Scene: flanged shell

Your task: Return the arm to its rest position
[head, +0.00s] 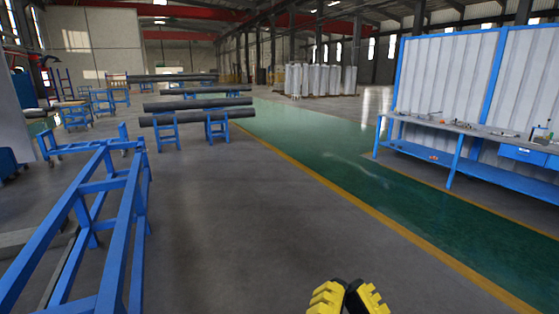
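My gripper (348,293) shows at the bottom edge of the head view, right of centre. Only the ends of its black fingers with yellow ribbed parts are in the picture. The two fingers are close together at the top, but whether they touch cannot be made out. Nothing is seen held between them. The rest of my arm is below the picture, so its pose is hidden. No flanged shell is seen.
A blue steel frame (121,232) stands at the left. Dark pipes (196,116) lie on blue stands further back. A workbench (470,130) with small items stands at the right before a blue-framed panel. The grey floor (235,220) and green lane (330,150) are clear.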

